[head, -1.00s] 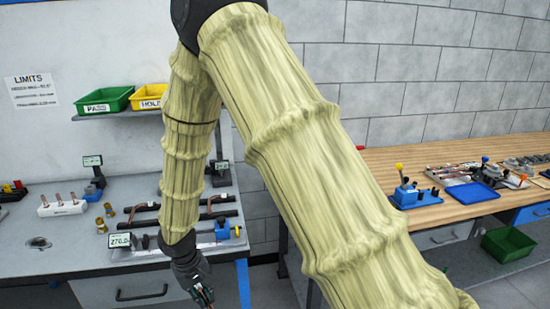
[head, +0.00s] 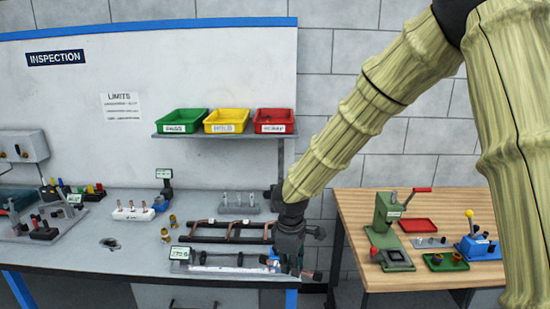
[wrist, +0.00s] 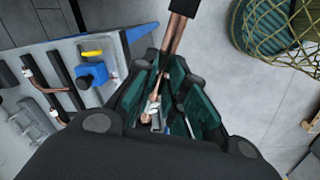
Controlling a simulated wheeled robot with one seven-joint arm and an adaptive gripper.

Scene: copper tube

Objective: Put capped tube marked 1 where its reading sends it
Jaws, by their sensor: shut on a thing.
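My gripper (head: 290,262) is over the right front corner of the inspection bench. In the wrist view my gripper (wrist: 165,108) is shut on a copper tube (wrist: 172,42), which sticks out past the fingers with a dark upper end. A pale band shows on it between the fingers; no number is readable. On the shelf stand a green bin (head: 181,121) whose label looks like PASS, a yellow bin (head: 227,121) whose label looks like HOLD, and a red bin (head: 273,121) with a label too small to read surely. A LIMITS sheet (head: 121,107) hangs on the wall, its lines unreadable.
A measuring fixture with a small display (head: 180,253) lies at the bench front, with copper tubing on a dark rack (head: 228,230) behind it. A white block (head: 132,211) holds several small parts. A wooden bench (head: 350,215) with presses stands right, across a gap.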

